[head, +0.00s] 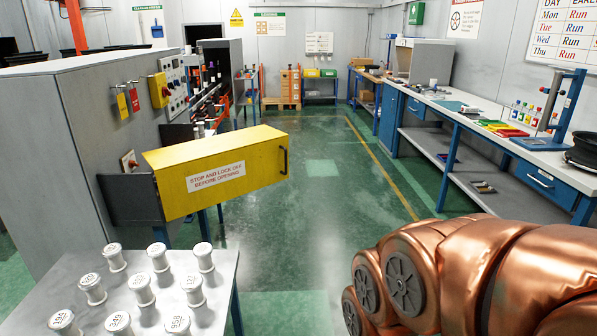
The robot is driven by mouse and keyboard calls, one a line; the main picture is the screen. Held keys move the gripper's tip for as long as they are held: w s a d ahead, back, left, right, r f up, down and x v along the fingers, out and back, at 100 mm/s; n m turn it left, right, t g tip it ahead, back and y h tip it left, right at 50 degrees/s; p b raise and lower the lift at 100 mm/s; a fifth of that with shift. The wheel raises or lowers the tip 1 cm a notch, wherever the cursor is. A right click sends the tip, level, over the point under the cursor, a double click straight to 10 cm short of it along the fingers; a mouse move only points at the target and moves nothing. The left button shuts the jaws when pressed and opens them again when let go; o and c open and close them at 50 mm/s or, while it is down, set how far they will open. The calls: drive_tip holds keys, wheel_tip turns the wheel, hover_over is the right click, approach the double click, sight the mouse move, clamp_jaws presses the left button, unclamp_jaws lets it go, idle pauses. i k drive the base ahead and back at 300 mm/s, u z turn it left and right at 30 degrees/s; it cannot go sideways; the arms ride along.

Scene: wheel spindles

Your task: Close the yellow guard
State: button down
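The yellow guard (228,167) stands swung out from the side of the grey machine cabinet (62,140), so it is open. It bears a white label reading "STOP AND LOCK OFF BEFORE OPENING" (216,176). A black handle (284,161) is at its right, outer end. A dark panel (131,199) shows at its left end, by the cabinet. My copper-coloured arm fills the lower right, apart from the guard. My gripper's fingers are not in view.
A table (215,305) with several white spools stands in front of the guard at lower left. A long workbench (440,112) with tools, bottles and a stand runs along the right. The green floor (320,200) between guard and bench is clear.

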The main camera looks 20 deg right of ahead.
sight(193, 177)
drive_tip(key=u, duration=0.5)
drive_tip(key=k, duration=0.2)
drive_tip(key=z, duration=1.5)
drive_tip(key=i, duration=1.5)
drive_tip(key=u, duration=1.05)
drive_tip(key=i, duration=0.25)
drive_tip(key=u, duration=0.1)
